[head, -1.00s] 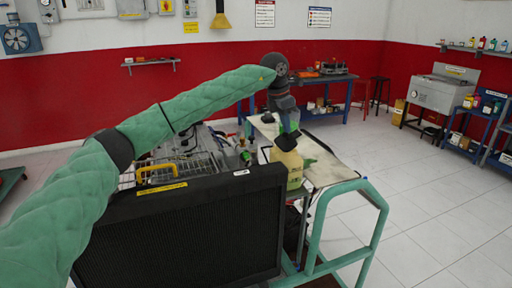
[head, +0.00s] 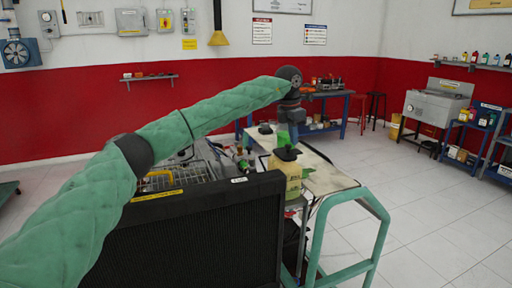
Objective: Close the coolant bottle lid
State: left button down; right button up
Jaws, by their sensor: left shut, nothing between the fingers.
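The coolant bottle (head: 290,180) is a pale yellow jug with a printed label. It stands just beyond the right end of the black radiator, near the middle of the head view. Its dark lid (head: 287,154) sits over the bottle's top and looks roughly level; whether it is fully seated is too small to tell. My left gripper (head: 289,138) points down just above or behind the lid, its green fingers shut and empty. I cannot tell whether they touch the lid. My right gripper is out of view.
The black radiator (head: 190,240) fills the near foreground, below my left arm. A green tubular frame (head: 345,200) and a pale worktop (head: 330,178) lie to the right of the bottle. Open tiled floor (head: 430,220) lies farther right. A blue workbench (head: 345,105) stands behind.

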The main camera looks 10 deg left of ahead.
pick_arm(q)
jog(key=shift+r, duration=0.15)
dwell(0.3)
jog(key=shift+r, duration=0.65)
